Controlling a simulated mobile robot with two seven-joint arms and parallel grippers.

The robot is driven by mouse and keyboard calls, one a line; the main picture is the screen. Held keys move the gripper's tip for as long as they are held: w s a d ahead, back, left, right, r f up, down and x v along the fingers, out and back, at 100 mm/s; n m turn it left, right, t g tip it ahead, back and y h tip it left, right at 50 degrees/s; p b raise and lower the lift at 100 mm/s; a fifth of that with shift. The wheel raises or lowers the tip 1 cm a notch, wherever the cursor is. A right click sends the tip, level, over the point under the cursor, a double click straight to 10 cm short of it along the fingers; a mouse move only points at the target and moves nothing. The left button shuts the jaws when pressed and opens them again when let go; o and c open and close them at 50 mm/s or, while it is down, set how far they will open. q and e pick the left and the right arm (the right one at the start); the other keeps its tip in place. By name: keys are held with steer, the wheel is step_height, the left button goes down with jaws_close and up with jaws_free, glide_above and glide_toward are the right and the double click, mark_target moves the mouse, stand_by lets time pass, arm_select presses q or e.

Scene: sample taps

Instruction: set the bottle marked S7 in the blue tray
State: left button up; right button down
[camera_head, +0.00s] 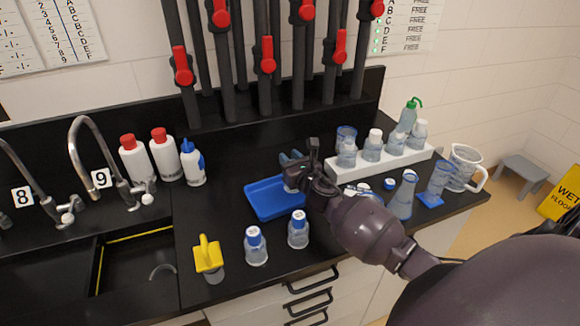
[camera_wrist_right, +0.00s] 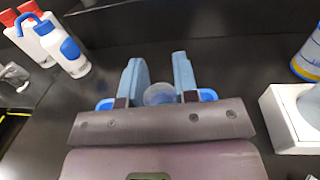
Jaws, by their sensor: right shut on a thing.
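The blue tray (camera_head: 265,205) lies on the black counter, left of my right gripper. My right gripper (camera_head: 291,162) is over the tray's right rear end. Its fingers are shut on a clear bottle (camera_wrist_right: 159,94), seen between them in the right wrist view. A small part of this bottle (camera_head: 290,186) shows below the fingers in the head view; I cannot tell whether it touches the tray floor. No S7 mark is readable on it. My left gripper is out of view.
A white rack (camera_head: 390,158) with several bottles stands behind on the right. A flask (camera_head: 403,196) and a jug (camera_head: 462,168) stand near the right edge. White bottles (camera_head: 165,155) stand at the left. A yellow-handled item (camera_head: 208,256) is beside the sink (camera_head: 135,262).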

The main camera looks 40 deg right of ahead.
steer(key=shift+f, duration=0.95)
steer(key=shift+f+b, duration=0.1)
steer(key=shift+b, duration=0.2)
steer(key=c, duration=0.9)
jaws_free()
